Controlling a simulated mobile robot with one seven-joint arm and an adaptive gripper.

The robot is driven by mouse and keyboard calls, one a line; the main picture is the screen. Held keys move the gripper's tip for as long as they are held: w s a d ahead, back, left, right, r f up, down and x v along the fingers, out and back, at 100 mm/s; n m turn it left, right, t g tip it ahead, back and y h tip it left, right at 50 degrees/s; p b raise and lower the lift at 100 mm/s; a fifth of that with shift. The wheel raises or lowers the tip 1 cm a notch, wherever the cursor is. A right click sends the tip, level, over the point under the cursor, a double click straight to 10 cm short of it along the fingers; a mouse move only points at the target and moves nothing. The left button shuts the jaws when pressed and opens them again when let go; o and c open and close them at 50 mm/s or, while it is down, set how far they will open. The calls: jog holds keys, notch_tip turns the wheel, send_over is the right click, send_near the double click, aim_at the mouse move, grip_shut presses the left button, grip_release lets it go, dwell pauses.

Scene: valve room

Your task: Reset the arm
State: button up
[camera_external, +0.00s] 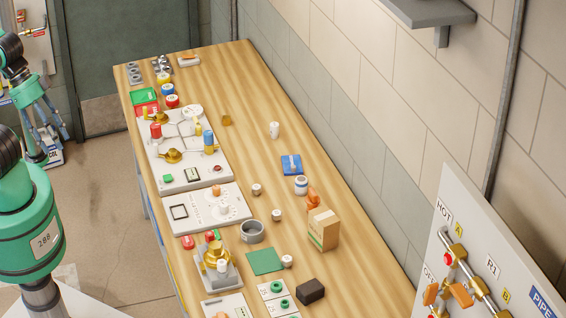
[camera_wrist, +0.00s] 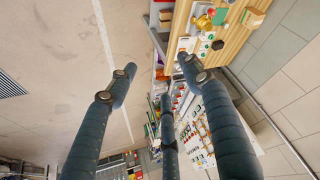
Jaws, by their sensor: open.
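My gripper (camera_external: 38,125) hangs at the left edge of the external view, beside the bench and over the floor, apart from everything on the bench. In the wrist view my gripper (camera_wrist: 150,85) shows dark fingers spread wide with nothing between them. The gripper is open and empty. My green arm is at the left of the external view, partly cut off by the picture edge.
A long wooden bench (camera_external: 315,210) runs along the wall with valve panels (camera_external: 185,185), a cardboard box (camera_external: 323,229), a grey cup (camera_external: 252,232) and a green square (camera_external: 265,261). A pipe board (camera_external: 480,225) stands at right.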

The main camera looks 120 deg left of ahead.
jog(key=shift+f, duration=0.1)
notch_tip(320, 180, down, 7)
jog(key=b, duration=0.7)
